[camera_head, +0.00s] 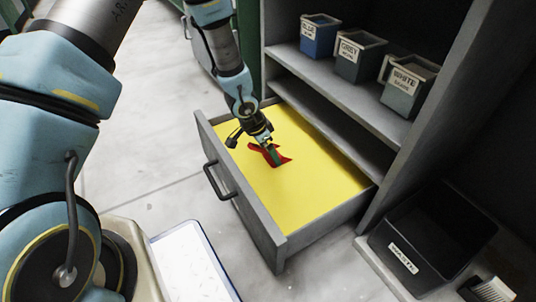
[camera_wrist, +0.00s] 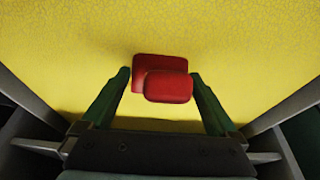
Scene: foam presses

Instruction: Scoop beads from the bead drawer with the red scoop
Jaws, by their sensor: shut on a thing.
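The bead drawer (camera_head: 248,218) is pulled out of the grey cabinet and holds a broad, nearly level bed of yellow beads (camera_head: 318,170). My gripper (camera_head: 267,147) is inside the drawer's outline, over its far left part. It is shut on the red scoop (camera_head: 281,159), which is low at the beads. In the wrist view the scoop (camera_wrist: 168,86) sits between the two green fingers (camera_wrist: 160,76), with yellow beads all around it. I cannot tell how deep the scoop is in the beads or whether it holds any.
Blue (camera_head: 318,40), grey (camera_head: 357,62) and white-labelled (camera_head: 403,96) bins stand on the shelf above the drawer. A black bin (camera_head: 410,262) is at the lower right, with a brush (camera_head: 492,290) near it. The drawer walls surround my gripper. Open floor lies to the left.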

